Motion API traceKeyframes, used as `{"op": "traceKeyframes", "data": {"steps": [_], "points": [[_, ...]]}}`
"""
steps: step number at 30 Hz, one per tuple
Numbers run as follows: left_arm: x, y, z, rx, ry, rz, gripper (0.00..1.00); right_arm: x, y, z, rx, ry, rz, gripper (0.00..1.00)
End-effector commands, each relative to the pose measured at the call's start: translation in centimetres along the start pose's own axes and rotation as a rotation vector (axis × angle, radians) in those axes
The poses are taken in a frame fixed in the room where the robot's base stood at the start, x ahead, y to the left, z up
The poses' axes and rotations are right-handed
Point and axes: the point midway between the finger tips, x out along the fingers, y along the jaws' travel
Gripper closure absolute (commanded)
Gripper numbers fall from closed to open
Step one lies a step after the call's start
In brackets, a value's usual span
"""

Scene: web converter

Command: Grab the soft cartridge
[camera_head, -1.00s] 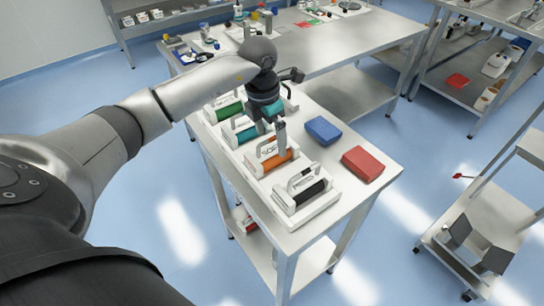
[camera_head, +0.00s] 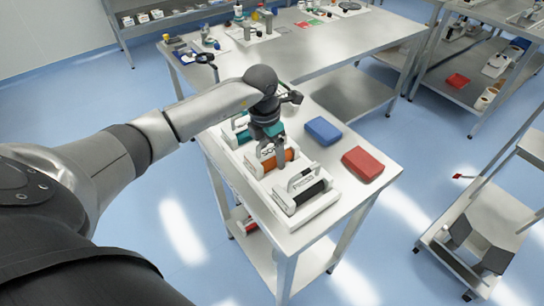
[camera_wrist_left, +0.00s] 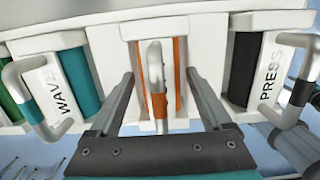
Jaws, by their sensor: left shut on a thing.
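The soft cartridge is the orange one (camera_head: 290,155), in a white holder with a grey loop handle; its label is only partly legible in the head view. In the left wrist view the orange cartridge (camera_wrist_left: 177,60) is centred, its handle (camera_wrist_left: 156,80) upright between my fingers. My left gripper (camera_head: 281,160) comes down over it from above and is shut on it at the handle. The gripper also shows in the wrist view (camera_wrist_left: 159,75). The arm and gripper hide part of the cartridge in the head view. My right gripper is not in view.
A teal WAVE cartridge (camera_wrist_left: 75,80) and a black PRESS cartridge (camera_wrist_left: 243,65) flank it closely. A blue box (camera_head: 323,131) and a red box (camera_head: 363,163) lie on the steel table (camera_head: 345,195) to the right. A larger table (camera_head: 340,45) stands behind.

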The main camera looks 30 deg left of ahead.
Motion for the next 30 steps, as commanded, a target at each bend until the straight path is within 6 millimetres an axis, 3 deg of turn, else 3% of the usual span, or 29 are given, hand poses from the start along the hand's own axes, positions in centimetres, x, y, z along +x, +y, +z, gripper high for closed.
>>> {"op": "traceKeyframes", "data": {"steps": [2, 17, 30], "points": [[-0.03, 0.02, 0.00, 0.000, 0.000, 0.000, 0.43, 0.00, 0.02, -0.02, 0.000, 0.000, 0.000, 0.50], [-0.06, 0.03, 0.00, 0.000, 0.000, 0.000, 0.99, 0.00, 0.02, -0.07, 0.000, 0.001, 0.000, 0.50], [-0.64, 0.09, 0.18, -0.001, -0.004, 0.001, 1.00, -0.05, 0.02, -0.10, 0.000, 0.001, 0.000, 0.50]]}}
